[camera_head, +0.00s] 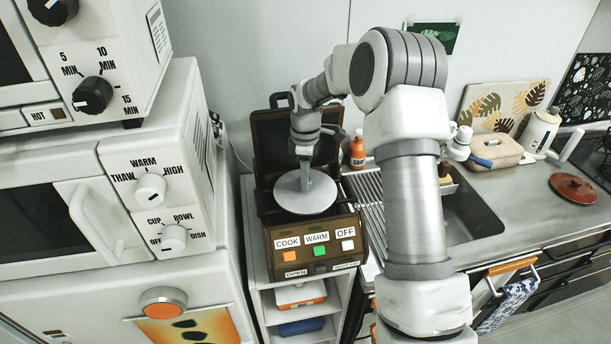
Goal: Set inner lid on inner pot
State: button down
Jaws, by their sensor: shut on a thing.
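The inner lid (290,196) is a flat, round grey disc in the middle of the camera_head view. My gripper (307,180) points down from above and is shut on the lid's upright handle. The lid is over the open top of the brown cooker (310,262), whose front has COOK, WARM and OFF buttons. The cooker's dark outer lid (270,135) stands open behind. The inner pot is hidden under the lid and inside the cooker. I cannot tell whether the lid touches the pot or is held just above it.
The cooker stands on a narrow white shelf unit (250,290). White microwave ovens (60,205) crowd the left. To the right are a drying rack (370,205), a sink (475,215) and an orange bottle (357,150). A red-brown round lid (573,188) lies on the counter.

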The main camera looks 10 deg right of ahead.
jog(key=shift+f+b, duration=0.3)
jog(key=shift+f, duration=0.25)
jog(key=shift+c, duration=1.7)
grip_release()
jog(key=shift+r, duration=0.1)
notch_tip(320, 180, up, 17)
jog(key=shift+r+b, duration=0.15)
jog(key=shift+b, duration=0.3)
